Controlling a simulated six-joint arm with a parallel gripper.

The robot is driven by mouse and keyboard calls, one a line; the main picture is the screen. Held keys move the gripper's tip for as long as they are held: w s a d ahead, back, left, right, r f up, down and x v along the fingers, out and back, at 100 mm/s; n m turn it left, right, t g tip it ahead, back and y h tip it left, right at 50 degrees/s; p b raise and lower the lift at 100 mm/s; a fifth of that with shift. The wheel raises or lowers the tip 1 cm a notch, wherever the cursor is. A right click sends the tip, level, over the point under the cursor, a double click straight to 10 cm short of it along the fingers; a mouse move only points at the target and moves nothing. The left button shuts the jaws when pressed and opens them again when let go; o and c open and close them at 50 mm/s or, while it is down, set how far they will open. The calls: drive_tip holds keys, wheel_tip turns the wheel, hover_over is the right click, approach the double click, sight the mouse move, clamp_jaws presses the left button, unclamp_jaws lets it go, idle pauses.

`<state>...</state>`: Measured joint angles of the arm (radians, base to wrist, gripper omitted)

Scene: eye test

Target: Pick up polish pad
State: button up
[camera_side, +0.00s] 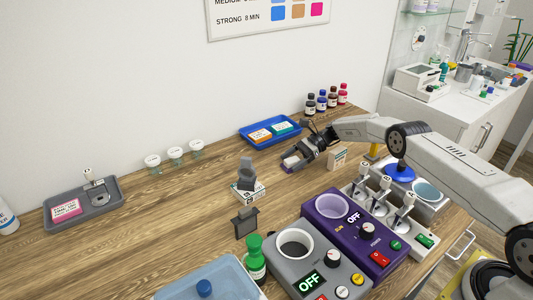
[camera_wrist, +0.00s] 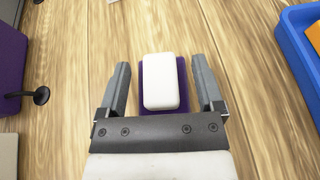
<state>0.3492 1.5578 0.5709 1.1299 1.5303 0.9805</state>
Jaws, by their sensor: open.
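The polish pad is a white rounded block (camera_wrist: 160,82) with a purple part (camera_wrist: 183,72) showing under and around it in the wrist view. It lies on the wooden table between the two fingers of my gripper (camera_wrist: 161,63), with a gap on each side. In the side view the pad (camera_side: 290,161) shows small at the fingers of my gripper (camera_side: 297,158), partly hidden by them. My gripper is open and low over the table. I cannot tell how far the fingertips are above the wood.
A blue tray (camera_side: 246,133) with an orange and a teal packet stands behind my gripper. Several small bottles (camera_side: 322,101) stand at the back right. A small box (camera_side: 338,157) stands right of my gripper. A purple device (camera_side: 330,228) stands in front. Bare wood lies left of the pad.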

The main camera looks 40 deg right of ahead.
idle(0.5)
clamp_jaws()
drive_tip(key=shift+r, duration=0.2)
